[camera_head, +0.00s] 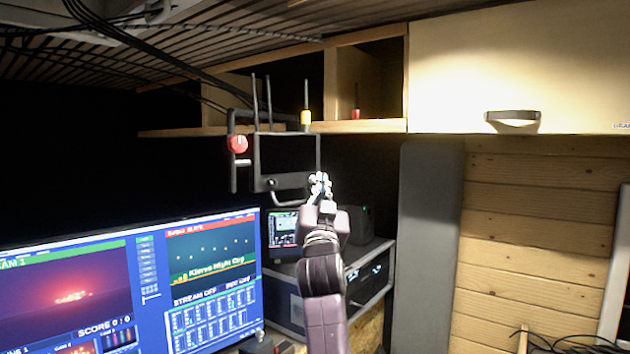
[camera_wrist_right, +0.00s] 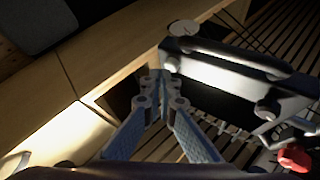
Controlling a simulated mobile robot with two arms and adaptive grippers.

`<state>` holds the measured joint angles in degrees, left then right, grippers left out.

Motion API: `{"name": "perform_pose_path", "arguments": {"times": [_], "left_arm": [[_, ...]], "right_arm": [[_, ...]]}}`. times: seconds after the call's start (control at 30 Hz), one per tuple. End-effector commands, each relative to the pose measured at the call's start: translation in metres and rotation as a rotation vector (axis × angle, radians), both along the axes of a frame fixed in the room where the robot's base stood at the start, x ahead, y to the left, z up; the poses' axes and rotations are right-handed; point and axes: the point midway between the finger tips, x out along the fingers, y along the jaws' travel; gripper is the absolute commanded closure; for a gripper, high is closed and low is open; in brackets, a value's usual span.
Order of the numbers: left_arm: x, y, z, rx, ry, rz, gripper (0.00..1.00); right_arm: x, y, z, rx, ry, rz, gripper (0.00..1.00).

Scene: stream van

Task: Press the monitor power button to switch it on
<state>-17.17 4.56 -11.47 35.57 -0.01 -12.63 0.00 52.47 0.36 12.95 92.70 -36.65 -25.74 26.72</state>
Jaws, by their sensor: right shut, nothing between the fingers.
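A small black-framed monitor (camera_head: 285,155) with a dark screen hangs below the wooden shelf. A small knob-like part (camera_head: 272,184) shows on its lower edge. In the right wrist view the monitor (camera_wrist_right: 215,92) fills the upper right, its screen dark. My right gripper (camera_head: 320,180) is raised at the monitor's lower right corner, shut and empty. In the wrist view its closed fingertips (camera_wrist_right: 157,80) are close beside the frame's near corner; I cannot tell whether they touch. Which part is the power button is unclear, and the fingers may hide it. My left gripper is out of view.
A large lit screen (camera_head: 130,285) stands at lower left. A rack unit (camera_head: 365,275) with a small lit display (camera_head: 283,228) is behind my right arm. A red ball (camera_head: 238,144) and antennas flank the monitor. A wooden shelf (camera_head: 365,126) and cabinet (camera_head: 515,70) are above.

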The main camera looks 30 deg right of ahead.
Motion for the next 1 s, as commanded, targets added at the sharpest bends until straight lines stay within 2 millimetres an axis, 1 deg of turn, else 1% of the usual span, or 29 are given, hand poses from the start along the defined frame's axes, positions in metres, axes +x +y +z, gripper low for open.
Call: {"name": "perform_pose_path", "arguments": {"times": [0.53,0.83,1.0], "left_arm": [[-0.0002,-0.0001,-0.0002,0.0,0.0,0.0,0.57],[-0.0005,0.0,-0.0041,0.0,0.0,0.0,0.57],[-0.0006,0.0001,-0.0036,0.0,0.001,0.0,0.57]], "right_arm": [[0.0001,-0.0001,-0.0001,0.0,0.0,0.0,1.0],[0.0083,0.001,0.0,0.0,0.0,0.0,1.0],[0.0088,0.001,0.0004,0.0,0.0,0.0,1.0]]}}
